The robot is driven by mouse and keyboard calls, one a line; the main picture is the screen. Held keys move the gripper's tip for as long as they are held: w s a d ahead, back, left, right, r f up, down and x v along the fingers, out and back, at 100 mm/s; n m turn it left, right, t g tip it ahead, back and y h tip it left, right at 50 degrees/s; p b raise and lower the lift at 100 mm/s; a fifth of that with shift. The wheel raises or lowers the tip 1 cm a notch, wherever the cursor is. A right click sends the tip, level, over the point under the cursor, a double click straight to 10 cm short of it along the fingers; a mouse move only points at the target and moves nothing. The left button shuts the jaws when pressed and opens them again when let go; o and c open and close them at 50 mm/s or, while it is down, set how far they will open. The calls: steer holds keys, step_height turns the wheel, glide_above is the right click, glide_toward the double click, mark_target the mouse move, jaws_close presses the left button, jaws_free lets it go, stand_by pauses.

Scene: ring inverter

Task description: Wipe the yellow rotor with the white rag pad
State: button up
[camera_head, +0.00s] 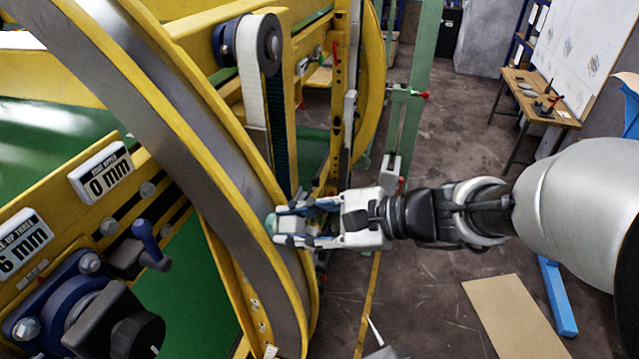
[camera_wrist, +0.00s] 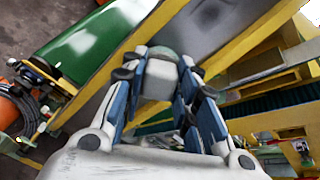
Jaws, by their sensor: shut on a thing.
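The yellow rotor (camera_head: 250,185) is a large curved ring with yellow rims and a grey metal band, running from top left to bottom centre in the head view. In the wrist view its grey band (camera_wrist: 200,35) lies just beyond the fingertips. My gripper (camera_head: 280,226) reaches in from the right, its fingertips at the rotor's grey band. In the wrist view my gripper (camera_wrist: 160,85) is shut on the pale rag pad (camera_wrist: 159,80), which sits between the blue-sided fingers. The pad's far face is hidden; it looks close to or against the band, but contact cannot be told.
A yellow frame with a pale belt and pulley (camera_head: 268,45) stands behind the rotor. A blue clamp with a black knob (camera_head: 135,335) is at bottom left. A green post (camera_head: 425,45) stands behind. A cardboard sheet (camera_head: 515,318) lies on the open floor at right.

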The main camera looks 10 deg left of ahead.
steer(key=shift+w+a+r+p, duration=0.1)
steer(key=shift+a+r+p, duration=0.4)
steer(key=shift+r+p, duration=0.6)
steer(key=shift+a+r+p, duration=0.5)
steer(key=shift+r+p, duration=0.1)
steer(key=shift+r, duration=0.95)
steer(key=shift+w+a+r+p, duration=0.1)
steer(key=shift+a+r+p, duration=0.4)
steer(key=shift+r+p, duration=0.6)
steer(key=shift+a+r+p, duration=0.25)
steer(key=shift+a+r, duration=0.05)
steer(key=shift+r, duration=0.35)
steer(key=shift+a+r+p, duration=0.2)
steer(key=shift+a+r, duration=0.05)
steer(key=shift+r, duration=0.35)
steer(key=shift+f, duration=0.1)
steer(key=shift+s+d+f+b, duration=0.1)
steer(key=shift+d+f+b, duration=0.45)
steer(key=shift+f+b, duration=0.65)
steer(key=shift+d+f+b, duration=0.55)
steer(key=shift+f+b, duration=0.6)
steer(key=shift+s+d+f+b, duration=0.1)
steer(key=shift+d+f+b, duration=0.45)
steer(key=shift+f+b, duration=0.65)
steer(key=f+b, duration=0.1)
steer(key=d+f+b, duration=0.1)
steer(key=f+b, duration=0.1)
steer(key=shift+f, duration=0.25)
steer(key=shift+r, duration=0.1)
